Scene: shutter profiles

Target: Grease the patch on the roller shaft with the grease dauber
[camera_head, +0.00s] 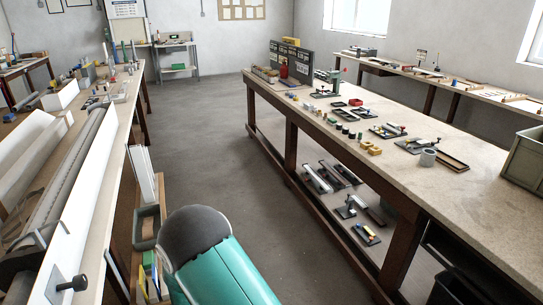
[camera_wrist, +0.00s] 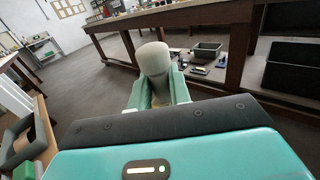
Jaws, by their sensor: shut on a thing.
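My gripper (camera_wrist: 157,82) shows in the wrist view, with its teal fingers shut on a pale, round-ended thing, which looks like the grease dauber (camera_wrist: 153,57). Its pale end points away from the palm, and its lower part is hidden between the fingers. It is held in the air over the aisle, apart from any bench. In the head view, a long grey roller shaft (camera_head: 72,183) lies in a white housing on the left bench. I cannot make out the patch on it. The gripper itself does not show in the head view, where my teal arm fills the bottom middle.
The left bench (camera_head: 112,190) carries the housing, with a dark knob (camera_head: 73,284) at its near end. The right bench (camera_head: 480,190) holds many small parts and trays, with a green-grey crate (camera_head: 525,165) at its right. The grey floor (camera_head: 205,130) between them is clear.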

